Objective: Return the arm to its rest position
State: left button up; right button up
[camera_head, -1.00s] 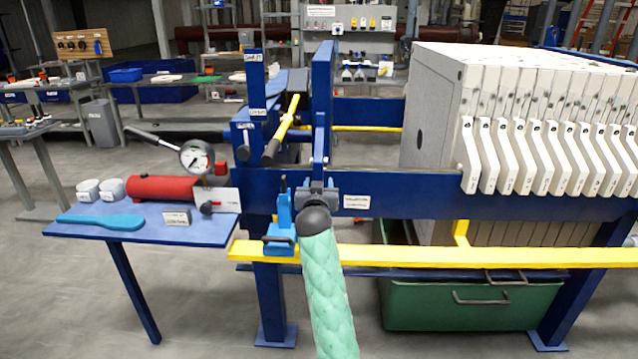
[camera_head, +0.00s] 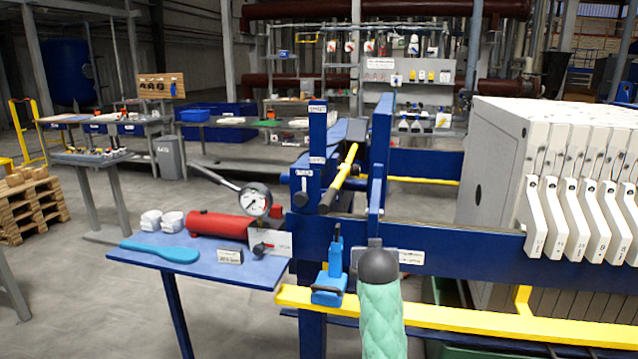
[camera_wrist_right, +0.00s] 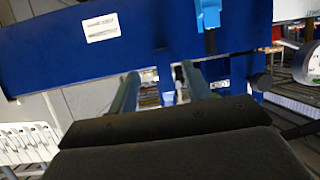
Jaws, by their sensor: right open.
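My right arm rises from the bottom centre of the head view in a green quilted sleeve (camera_head: 381,315) with a dark grey wrist. The wrist hides most of its gripper there. In the right wrist view my right gripper (camera_wrist_right: 157,76) is open, its two fingers apart with nothing held between them. It points toward the blue press frame (camera_wrist_right: 120,40), which also crosses the head view (camera_head: 460,237). A blue clamp-like fitting (camera_head: 330,275) stands on the yellow rail, just left of my wrist. My left gripper is not in view.
A blue side table (camera_head: 215,262) holds a red cylinder (camera_head: 217,225), a gauge (camera_head: 255,200), white cups and a light-blue paddle-shaped tool (camera_head: 160,252). The yellow rail (camera_head: 450,317) runs along the front. White filter plates (camera_head: 592,215) stand at right.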

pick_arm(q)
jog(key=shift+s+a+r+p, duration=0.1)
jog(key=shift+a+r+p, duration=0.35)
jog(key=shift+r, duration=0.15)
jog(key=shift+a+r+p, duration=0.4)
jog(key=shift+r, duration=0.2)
pick_arm(e)
jog(key=s+f+n+g+y, duration=0.1)
jog(key=s+f+g, duration=0.2)
jog(key=s+f, duration=0.8)
jog(key=s+f+n+g+y, duration=0.1)
jog(key=s+f+g, duration=0.3)
jog(key=s+f, duration=0.7)
jog(key=s+f+n+g+y, duration=0.1)
jog(key=s+f+g, duration=0.3)
jog(key=s, duration=2.7)
notch_tip(320, 180, down, 7)
jog(key=shift+s+a+n+y, duration=0.3)
jog(key=shift+s, duration=0.05)
